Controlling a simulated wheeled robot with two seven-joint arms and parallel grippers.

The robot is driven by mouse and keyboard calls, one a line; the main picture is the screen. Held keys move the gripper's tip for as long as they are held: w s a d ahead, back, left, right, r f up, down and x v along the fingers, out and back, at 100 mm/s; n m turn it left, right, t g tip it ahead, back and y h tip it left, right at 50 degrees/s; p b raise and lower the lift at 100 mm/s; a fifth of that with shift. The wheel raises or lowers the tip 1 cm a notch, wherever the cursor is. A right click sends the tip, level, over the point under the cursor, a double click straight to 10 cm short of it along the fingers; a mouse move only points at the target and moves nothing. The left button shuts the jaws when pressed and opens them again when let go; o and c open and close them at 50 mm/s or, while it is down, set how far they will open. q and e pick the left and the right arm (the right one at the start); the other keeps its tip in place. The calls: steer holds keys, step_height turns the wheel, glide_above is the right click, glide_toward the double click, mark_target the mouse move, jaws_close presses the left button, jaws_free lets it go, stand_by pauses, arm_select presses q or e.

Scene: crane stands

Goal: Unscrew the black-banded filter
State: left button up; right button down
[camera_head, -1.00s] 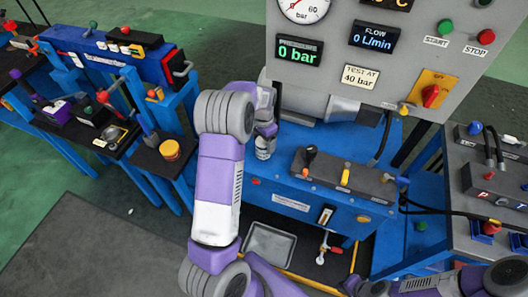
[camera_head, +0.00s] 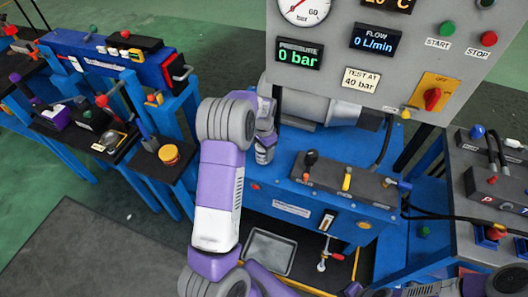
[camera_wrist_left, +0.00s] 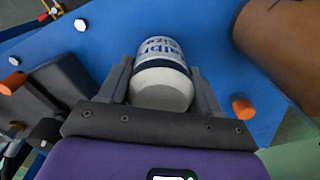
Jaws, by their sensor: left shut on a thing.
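A white filter (camera_wrist_left: 162,80) with printed lettering and a dark band sits between the fingers of my left gripper (camera_wrist_left: 162,88) in the left wrist view. The fingers press on it from both sides. The band looks dark navy or black. In the head view my left gripper (camera_head: 265,142) is at the back of the blue bench, below the grey panel, and mostly hides the filter. Whether the filter is still joined to its mount cannot be told. My right gripper is out of view; only arm links show at the lower right.
The grey panel (camera_head: 345,100) reads 0 bar and 0 L/min. A grey valve block (camera_head: 345,182) with levers stands to the right of the gripper. An empty grey tray (camera_head: 270,250) lies below. A brown rounded body (camera_wrist_left: 285,45) is close in the wrist view.

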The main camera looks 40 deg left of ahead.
arm_select(q)
steer(key=shift+r, duration=0.15)
steer(key=shift+n+p, duration=0.5)
steer(key=shift+n, duration=0.2)
steer(key=n+p, duration=0.1)
steer(key=n, duration=0.1)
steer(key=shift+r+n, duration=0.1)
steer(key=shift+n, duration=0.2)
steer(key=shift+w+n, duration=0.1)
steer(key=shift+n, duration=0.5)
steer(key=n+p, duration=0.1)
steer(key=n, duration=0.2)
steer(key=shift+p, duration=0.35)
steer(key=shift+n, duration=1.1)
